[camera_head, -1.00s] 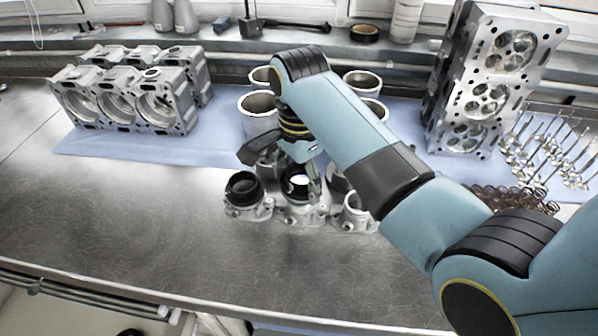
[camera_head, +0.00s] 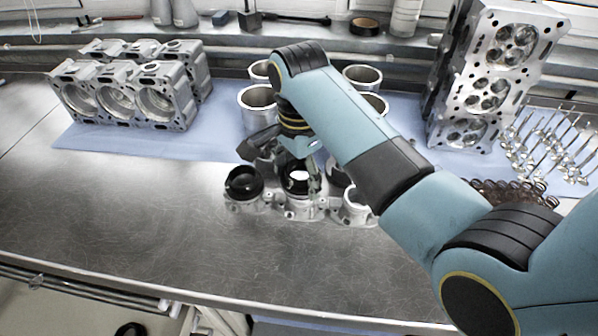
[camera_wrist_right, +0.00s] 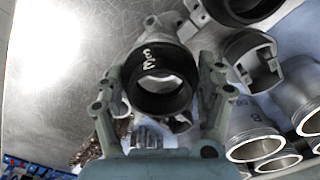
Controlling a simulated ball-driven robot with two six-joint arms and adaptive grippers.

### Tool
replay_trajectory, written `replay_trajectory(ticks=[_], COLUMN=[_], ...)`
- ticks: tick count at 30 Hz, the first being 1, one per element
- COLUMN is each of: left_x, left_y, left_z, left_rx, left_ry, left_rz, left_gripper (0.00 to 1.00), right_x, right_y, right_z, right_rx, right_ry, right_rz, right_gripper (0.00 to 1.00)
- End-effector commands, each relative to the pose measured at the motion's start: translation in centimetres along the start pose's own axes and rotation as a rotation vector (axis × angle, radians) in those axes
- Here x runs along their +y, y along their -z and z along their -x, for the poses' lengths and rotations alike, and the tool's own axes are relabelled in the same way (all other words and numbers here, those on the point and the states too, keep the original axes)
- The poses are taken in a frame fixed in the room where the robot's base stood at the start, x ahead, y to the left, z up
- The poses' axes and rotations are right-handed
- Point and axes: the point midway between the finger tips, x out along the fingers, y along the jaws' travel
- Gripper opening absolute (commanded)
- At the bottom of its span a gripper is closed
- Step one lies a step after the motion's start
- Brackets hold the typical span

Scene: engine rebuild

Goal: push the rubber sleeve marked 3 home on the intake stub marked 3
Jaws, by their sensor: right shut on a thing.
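The black rubber sleeve (camera_head: 298,180) sits upright at the middle intake stub (camera_head: 304,208), a cast grey piece with a flange on the bench. In the right wrist view, white marks that look like 3s show on the near side of the sleeve (camera_wrist_right: 160,92) and just above it. The stub's cast flange (camera_wrist_right: 166,24) shows beyond the sleeve. My right gripper (camera_wrist_right: 165,98) is shut on the sleeve, one finger on each side. The sleeve's lower edge is partly hidden, so I cannot tell how far down it sits. My left gripper is in neither view.
A second black sleeve (camera_head: 243,183) stands on the left stub. A bare stub (camera_head: 356,205) is at the right. Metal cylinder liners (camera_head: 258,105) stand behind on the blue mat, with an engine block (camera_head: 130,95) at left and a cylinder head (camera_head: 490,85) at right. The front bench is clear.

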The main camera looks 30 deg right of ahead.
Motion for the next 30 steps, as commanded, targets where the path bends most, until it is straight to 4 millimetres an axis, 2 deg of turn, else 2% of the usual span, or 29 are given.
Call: replay_trajectory(ticks=[30], left_x=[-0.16], left_y=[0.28], left_z=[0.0], left_rx=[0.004], left_ry=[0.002], left_rz=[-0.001], left_gripper=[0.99], right_x=[0.0], right_y=[0.05], right_z=[-1.06], right_rx=[0.0], right_ry=[0.0], right_rz=[0.0], right_gripper=[0.39])
